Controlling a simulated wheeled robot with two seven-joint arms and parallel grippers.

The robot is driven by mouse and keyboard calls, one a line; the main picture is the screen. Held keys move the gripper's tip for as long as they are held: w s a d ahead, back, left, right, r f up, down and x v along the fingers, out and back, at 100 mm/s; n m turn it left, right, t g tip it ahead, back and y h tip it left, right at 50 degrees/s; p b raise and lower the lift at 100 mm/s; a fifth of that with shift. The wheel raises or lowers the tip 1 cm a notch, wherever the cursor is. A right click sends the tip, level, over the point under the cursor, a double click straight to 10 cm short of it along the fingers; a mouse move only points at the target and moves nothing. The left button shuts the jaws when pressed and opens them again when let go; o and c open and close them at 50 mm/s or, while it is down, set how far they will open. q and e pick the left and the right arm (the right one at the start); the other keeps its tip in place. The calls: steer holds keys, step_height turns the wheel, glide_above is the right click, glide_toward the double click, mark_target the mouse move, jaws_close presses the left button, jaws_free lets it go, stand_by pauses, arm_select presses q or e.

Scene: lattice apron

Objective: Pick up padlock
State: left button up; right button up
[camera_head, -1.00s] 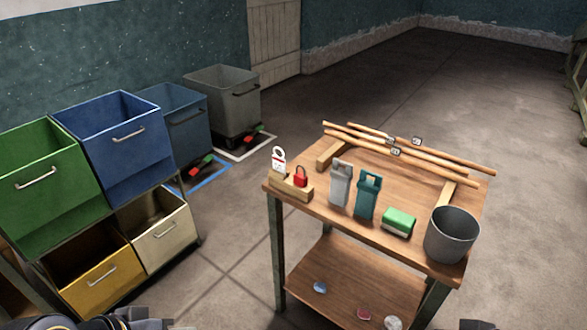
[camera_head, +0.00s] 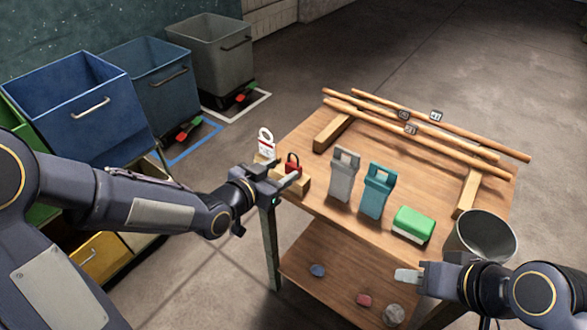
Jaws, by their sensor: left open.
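A red padlock (camera_head: 293,160) with a dark shackle sits on a small wooden block (camera_head: 304,187) at the table's left corner. Beside it on the block stands a white tag-like piece (camera_head: 266,141) with a ring top and red marks. My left gripper (camera_head: 285,177) is open just in front of the block, near the padlock. It hides part of the block and the padlock's lower part; I cannot tell whether it touches them. My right gripper (camera_head: 408,275) is at the table's front right, below the bucket; its jaw opening cannot be made out.
On the wooden table (camera_head: 310,210) stand a grey holder (camera_head: 343,177), a teal holder (camera_head: 375,192), a green-and-white block (camera_head: 413,223) and a grey bucket (camera_head: 482,238). Wooden rods (camera_head: 420,120) lie on supports behind. Bins (camera_head: 80,110) stand at left. A lower shelf (camera_head: 335,270) carries small items.

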mark_target(291, 168)
arm_select(q)
steer(key=x, duration=0.4)
steer(key=p+x, duration=0.1)
steer(key=x, duration=0.2)
steer(key=shift+w+d+f, duration=0.1)
steer(key=shift+d+f, duration=0.25)
steer(key=shift+c, duration=0.4)
steer(key=c, duration=0.7)
